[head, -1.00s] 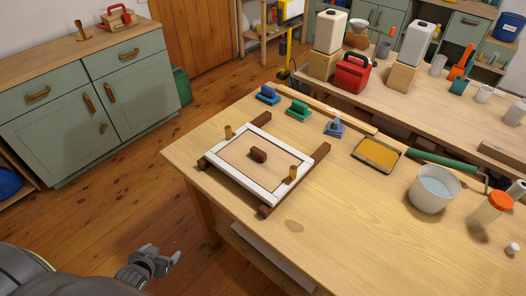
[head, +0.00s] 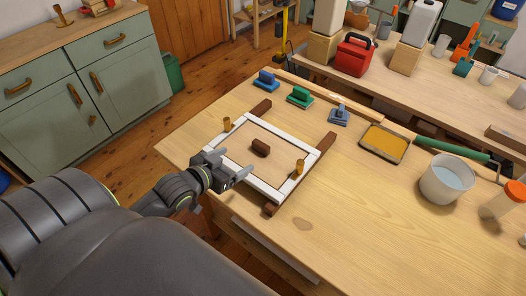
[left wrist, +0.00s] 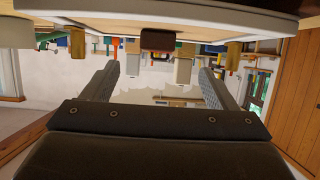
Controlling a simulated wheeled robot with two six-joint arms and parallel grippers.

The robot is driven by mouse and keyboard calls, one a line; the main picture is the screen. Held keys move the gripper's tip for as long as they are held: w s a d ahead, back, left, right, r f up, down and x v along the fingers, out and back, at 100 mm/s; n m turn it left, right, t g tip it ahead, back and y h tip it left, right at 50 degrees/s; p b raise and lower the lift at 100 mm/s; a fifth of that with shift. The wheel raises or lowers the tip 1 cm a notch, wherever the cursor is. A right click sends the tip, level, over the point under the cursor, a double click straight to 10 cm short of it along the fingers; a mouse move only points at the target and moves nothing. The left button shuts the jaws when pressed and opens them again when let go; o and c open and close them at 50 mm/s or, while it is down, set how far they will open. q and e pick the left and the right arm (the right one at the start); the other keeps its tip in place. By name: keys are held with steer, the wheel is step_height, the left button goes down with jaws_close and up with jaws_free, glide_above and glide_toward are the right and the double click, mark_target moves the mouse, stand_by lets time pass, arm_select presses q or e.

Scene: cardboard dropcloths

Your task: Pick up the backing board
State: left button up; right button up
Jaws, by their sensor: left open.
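The backing board (head: 277,166) is a flat tan wooden panel with a dark brown block-shaped grip (head: 260,147) in its middle. It lies inside a white frame (head: 265,188) on the near left part of the workbench. Two brass-coloured pieces stand upright at the frame, one at the left (head: 227,125) and one at the right (head: 299,168). My left gripper (head: 236,165) is open and empty at the frame's near left edge, in front of part of it. The left wrist view shows the grip (left wrist: 158,40) beyond the spread fingers (left wrist: 158,82). My right gripper is out of view.
The frame rests on dark brown rails (head: 326,143). Behind it are blue (head: 265,81), green (head: 299,96) and grey-blue (head: 339,117) handled tools. A yellow tray (head: 383,142) and a white bucket (head: 446,180) stand to the right. The bench's near right surface is clear.

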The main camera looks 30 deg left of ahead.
mark_target(259, 147)
arm_select(q)
steer(key=x, duration=0.7)
steer(key=shift+w+f, duration=0.1)
steer(key=shift+w, duration=0.25)
steer(key=shift+w+p, duration=0.4)
steer(key=shift+w, duration=0.15)
steer(key=x, duration=0.4)
steer(key=shift+w+d+p, duration=0.1)
steer(key=shift+d+p, duration=0.1)
steer(key=shift+p, duration=0.1)
steer(key=c, duration=1.1)
